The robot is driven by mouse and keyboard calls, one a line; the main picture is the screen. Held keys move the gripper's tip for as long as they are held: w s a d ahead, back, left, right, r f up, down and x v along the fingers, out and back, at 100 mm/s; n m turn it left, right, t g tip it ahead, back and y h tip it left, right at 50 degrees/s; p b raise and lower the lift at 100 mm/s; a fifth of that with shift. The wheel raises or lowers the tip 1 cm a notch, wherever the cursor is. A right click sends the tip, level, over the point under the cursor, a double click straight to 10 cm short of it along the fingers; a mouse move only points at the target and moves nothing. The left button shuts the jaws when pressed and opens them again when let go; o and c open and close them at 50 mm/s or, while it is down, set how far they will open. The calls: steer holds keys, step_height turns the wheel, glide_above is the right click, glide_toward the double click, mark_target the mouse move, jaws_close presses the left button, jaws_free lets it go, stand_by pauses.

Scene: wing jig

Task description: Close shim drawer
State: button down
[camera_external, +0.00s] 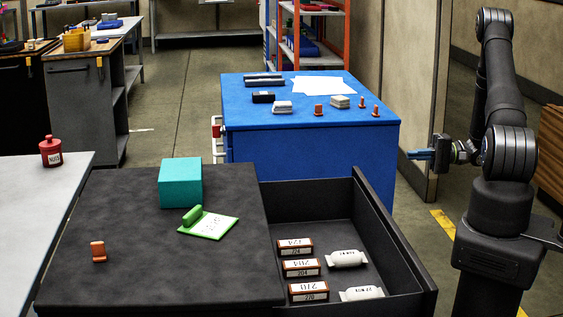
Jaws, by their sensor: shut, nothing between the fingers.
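The shim drawer (398,245) is a black drawer that stands open, extending to the right from under a dark cabinet top (130,235). Inside it lie several labelled shim boxes (301,268) with brown edges and two white wrapped packets (347,258). My gripper (420,154) is at the right, raised beyond the drawer's far right corner in the picture. It points left, is shut and empty, and appears apart from the drawer. The drawer's right wall is in view; its handle, if any, is hidden.
A teal block (181,183), a green-handled plate (208,223) and an orange piece (98,251) sit on the cabinet top. A blue bench (300,140) with small parts stands behind. A grey table (40,190) with a red pot (51,152) is at left.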

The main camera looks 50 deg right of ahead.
mark_target(314, 197)
step_height(314, 197, down, 11)
steer(key=x, duration=1.4)
steer(key=shift+f, duration=0.2)
steer(key=shift+a, duration=0.1)
steer(key=x, duration=2.9)
steer(key=shift+a+f, duration=0.1)
steer(key=shift+f, duration=0.05)
steer(key=shift+w+a, duration=0.4)
steer(key=shift+w, duration=0.1)
steer(key=v, duration=1.4)
steer(key=shift+s+d, duration=0.2)
steer(key=shift+d, duration=0.05)
